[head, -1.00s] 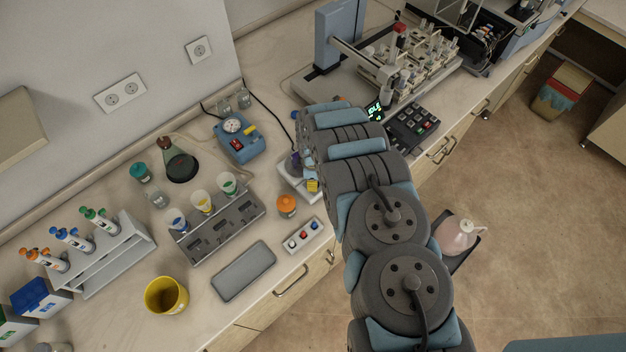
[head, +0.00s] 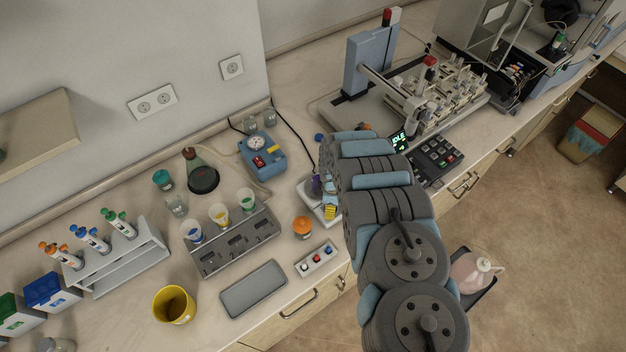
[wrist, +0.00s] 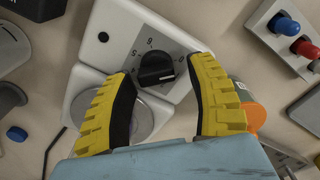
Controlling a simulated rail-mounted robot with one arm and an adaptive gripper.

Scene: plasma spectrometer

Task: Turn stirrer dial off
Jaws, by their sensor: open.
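The stirrer's black dial (wrist: 155,68) is near the middle of the wrist view, on a white sloping panel with printed numbers around it. Its pointer setting is too small to read surely. My gripper (wrist: 162,75) is open, one yellow-padded finger on each side of the dial. Gaps show between the dial and both fingers. The white stirrer (head: 309,197) has a round plate (wrist: 138,118), partly hidden behind the left finger. In the head view, my arm covers much of the stirrer, and only a yellow bit of my gripper (head: 330,211) shows.
An orange-capped bottle (head: 302,228) stands close to the stirrer; its orange cap (wrist: 248,117) shows behind the right finger. A button box (head: 316,260) lies at the bench's front edge and shows upper right in the wrist view (wrist: 290,38). A tube rack (head: 232,242) stands left.

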